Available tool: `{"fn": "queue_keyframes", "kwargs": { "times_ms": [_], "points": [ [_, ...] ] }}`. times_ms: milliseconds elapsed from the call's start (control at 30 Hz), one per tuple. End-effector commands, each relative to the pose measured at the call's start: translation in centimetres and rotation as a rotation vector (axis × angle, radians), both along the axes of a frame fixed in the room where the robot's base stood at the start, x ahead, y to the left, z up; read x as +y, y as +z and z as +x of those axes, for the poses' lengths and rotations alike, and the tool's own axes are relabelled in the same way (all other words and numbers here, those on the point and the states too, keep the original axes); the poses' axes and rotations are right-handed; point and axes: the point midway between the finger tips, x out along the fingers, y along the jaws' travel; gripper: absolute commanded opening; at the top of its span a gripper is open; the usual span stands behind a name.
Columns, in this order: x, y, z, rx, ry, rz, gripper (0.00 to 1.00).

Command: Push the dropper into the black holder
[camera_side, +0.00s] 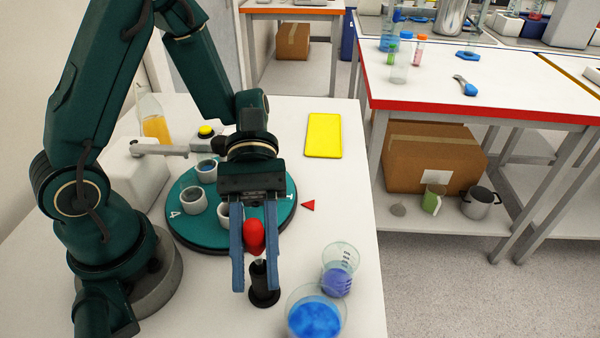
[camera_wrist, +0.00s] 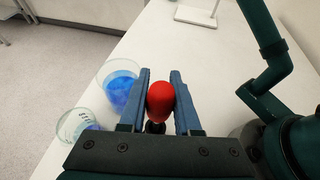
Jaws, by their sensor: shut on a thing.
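The dropper (camera_side: 256,238) has a red bulb and is upright between the blue fingers of my gripper (camera_side: 255,284), which is shut on it. The wrist view shows the red bulb (camera_wrist: 160,98) between the two fingers (camera_wrist: 160,73). The black holder (camera_side: 263,290) stands on the white table near its front, directly below the bulb. A short pale part of the dropper shows just above the holder's top. The dropper's lower end is hidden, so I cannot tell how deep it sits in the holder.
A beaker of blue liquid (camera_side: 314,318) and a smaller beaker with purple-blue liquid (camera_side: 338,275) stand close right of the holder. A teal turntable (camera_side: 275,222) with white cups lies behind my gripper. A yellow pad (camera_side: 323,135) lies farther back. The table's right edge is near the beakers.

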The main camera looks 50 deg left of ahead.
Motion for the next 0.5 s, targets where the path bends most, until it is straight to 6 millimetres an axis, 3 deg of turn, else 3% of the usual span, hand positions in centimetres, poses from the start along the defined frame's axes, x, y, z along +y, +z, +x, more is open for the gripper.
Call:
{"fn": "queue_keyframes", "kwargs": {
  "times_ms": [500],
  "points": [
    [0.00,-1.09,0.01,0.001,0.000,-0.001,0.09]
  ]
}}
